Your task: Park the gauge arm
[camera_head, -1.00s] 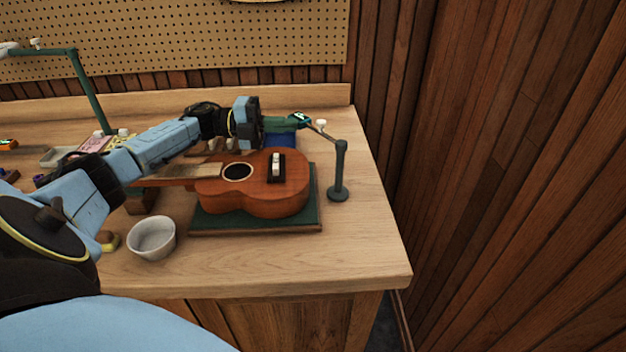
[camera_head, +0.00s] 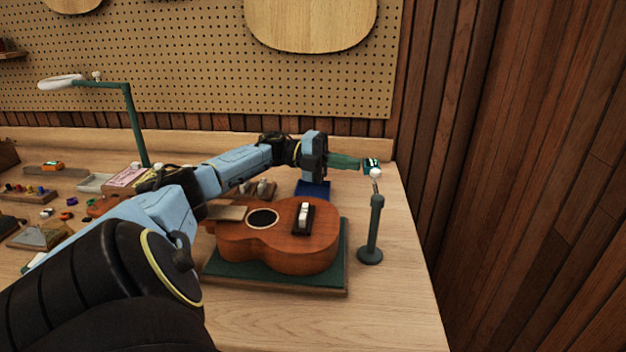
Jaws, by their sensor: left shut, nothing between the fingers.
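The gauge stand (camera_head: 371,230) is a dark green post on a round base, upright near the bench's right end. Its short gauge arm (camera_head: 376,188) runs from the post top away toward the back wall and carries a white knob (camera_head: 376,174). My left gripper (camera_head: 372,164) is shut and empty, its green fingers just behind and left of the knob. I cannot tell whether they touch it. The ukulele (camera_head: 285,240) lies on a green-topped board (camera_head: 345,262) left of the stand, its neck partly hidden by my left arm. My right gripper is out of view.
A blue block or tray (camera_head: 313,188) sits behind the ukulele, below my left gripper. A green lamp (camera_head: 139,125) and small parts stand at the left. The bench's right strip (camera_head: 405,270) is clear, beside a wood-panelled wall (camera_head: 500,180).

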